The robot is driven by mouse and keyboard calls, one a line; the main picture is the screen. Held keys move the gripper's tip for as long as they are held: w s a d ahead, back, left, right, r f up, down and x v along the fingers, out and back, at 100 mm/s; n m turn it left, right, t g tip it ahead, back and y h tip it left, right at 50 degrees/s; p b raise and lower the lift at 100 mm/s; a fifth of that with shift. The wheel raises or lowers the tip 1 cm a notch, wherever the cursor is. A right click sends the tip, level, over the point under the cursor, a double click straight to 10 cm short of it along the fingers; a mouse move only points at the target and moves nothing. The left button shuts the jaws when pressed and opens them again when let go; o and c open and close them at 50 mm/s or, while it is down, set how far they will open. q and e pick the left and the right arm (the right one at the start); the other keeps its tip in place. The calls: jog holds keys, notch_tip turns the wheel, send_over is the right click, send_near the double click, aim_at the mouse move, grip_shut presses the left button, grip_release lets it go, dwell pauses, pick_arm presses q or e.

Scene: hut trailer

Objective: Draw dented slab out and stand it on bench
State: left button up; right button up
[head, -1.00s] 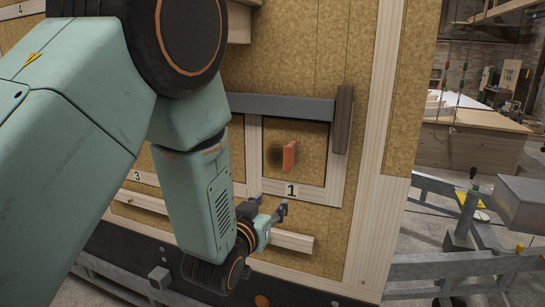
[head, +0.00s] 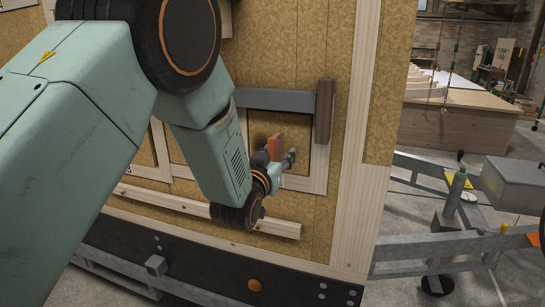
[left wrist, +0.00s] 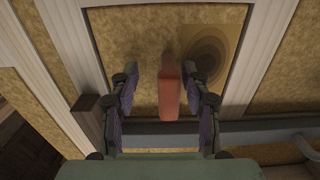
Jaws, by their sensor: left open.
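The slab (head: 299,132) is a mustard-coloured panel set in a pale wooden frame in the wall. It also shows in the left wrist view (left wrist: 133,45), with a dark ringed round patch like a dent (left wrist: 208,52). An orange-red handle (head: 275,146) sticks out of it and also shows in the left wrist view (left wrist: 169,90). My left gripper (head: 280,159) is at the handle. In the left wrist view its open fingers (left wrist: 164,108) stand on either side of the handle, with a gap on each side. My right gripper is not in view.
A grey bar (head: 275,100) crosses above the slab, with a dark brown block (head: 324,111) at its right end. A wooden ledge (head: 205,211) runs below. A wooden bench (head: 455,125) stands at the back right, behind grey metal rails (head: 420,270).

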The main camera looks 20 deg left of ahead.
pick_arm(q)
jog(key=shift+w+a+f, duration=0.15)
jog(key=shift+a+f, duration=0.05)
jog(key=shift+a, duration=0.65)
jog(key=shift+c, duration=0.4)
jog(key=shift+d+r, duration=0.1)
jog(key=shift+d, duration=0.55)
jog(key=c, duration=0.5)
jog(key=shift+a, duration=0.1)
jog(key=shift+c, duration=1.4)
jog(key=shift+a, duration=0.35)
grip_shut()
jog(key=shift+d, duration=0.3)
